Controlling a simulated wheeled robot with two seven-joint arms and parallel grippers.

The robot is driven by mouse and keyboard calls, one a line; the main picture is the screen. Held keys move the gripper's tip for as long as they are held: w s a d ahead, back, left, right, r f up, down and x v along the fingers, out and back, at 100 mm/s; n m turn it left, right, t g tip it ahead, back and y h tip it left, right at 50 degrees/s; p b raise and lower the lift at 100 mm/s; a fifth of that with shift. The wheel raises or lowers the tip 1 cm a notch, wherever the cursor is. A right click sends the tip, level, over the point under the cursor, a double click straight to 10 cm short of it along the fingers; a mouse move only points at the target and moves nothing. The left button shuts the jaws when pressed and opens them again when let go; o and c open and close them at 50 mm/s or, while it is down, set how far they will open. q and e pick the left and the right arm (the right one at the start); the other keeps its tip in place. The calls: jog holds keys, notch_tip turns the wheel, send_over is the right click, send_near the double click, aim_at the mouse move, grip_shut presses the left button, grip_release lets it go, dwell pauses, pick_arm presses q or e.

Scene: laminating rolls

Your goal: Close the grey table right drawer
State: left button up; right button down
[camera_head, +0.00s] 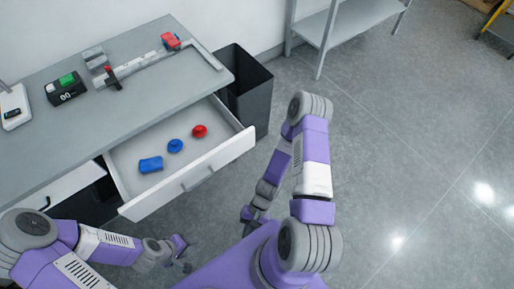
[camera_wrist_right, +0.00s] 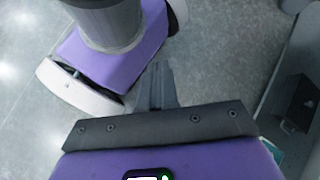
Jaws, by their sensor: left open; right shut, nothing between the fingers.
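The grey table (camera_head: 135,62) stands at the left in the head view. Its right drawer (camera_head: 218,160) is pulled out, with a white front and a handle (camera_head: 198,178). Inside lie a blue block (camera_head: 150,164), a blue round piece (camera_head: 175,146) and a red round piece (camera_head: 200,131). My left gripper (camera_head: 186,254) is open and empty, in front of the drawer and apart from it. My right gripper (camera_head: 247,216) is low, to the right of the drawer front and apart from it. In the right wrist view its fingers (camera_wrist_right: 158,85) are shut with nothing between them.
A black bin (camera_head: 249,92) stands right beside the table. A grey shelf (camera_head: 335,22) is at the back. On the tabletop are a black device with a green top (camera_head: 66,88), a long rail tool (camera_head: 150,60) and a white device (camera_head: 14,107). The floor at the right is clear.

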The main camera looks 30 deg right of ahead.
jog(key=w+r+m+t+y+p, duration=0.3)
jog(key=w+r+m+t+y, duration=0.4)
jog(key=m, duration=0.5)
pick_arm(q)
notch_tip(320, 180, up, 4)
jog(key=shift+s+a+f, duration=0.1)
jog(key=shift+a+f, duration=0.05)
pick_arm(e)
jog(key=m+t+h, duration=1.4)
jog(key=m, duration=0.1)
send_near(247, 143)
jog(key=w, duration=0.7)
